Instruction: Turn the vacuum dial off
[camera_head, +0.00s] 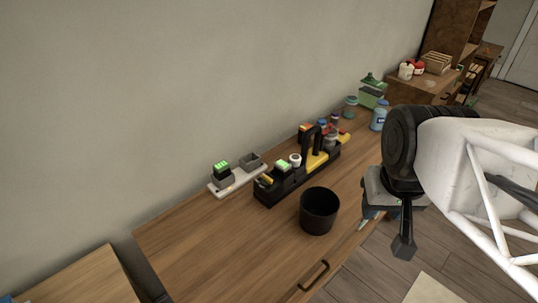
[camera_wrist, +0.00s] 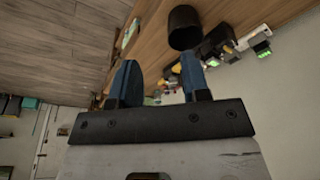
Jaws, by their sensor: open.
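I cannot pick out a vacuum dial for certain in either view. A black and yellow tool caddy (camera_head: 290,178) stands on the wooden bench against the wall, holding several small items. Left of it, a pale tray (camera_head: 236,182) carries a dark box with a green top (camera_head: 222,174) and a grey open box (camera_head: 250,161). In the wrist view, my gripper (camera_wrist: 158,82) shows two blue fingers spread apart with nothing between them. In the head view my arm is at the right, apart from the caddy and tray; its fingers are hard to make out there.
A black cup (camera_head: 319,211) stands near the front edge of the wooden bench (camera_head: 215,240), before the caddy. A blue container (camera_head: 378,119) and a green item (camera_head: 372,92) stand further back. The bench's left part is clear. A brown shelf unit (camera_head: 456,35) stands at the far right.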

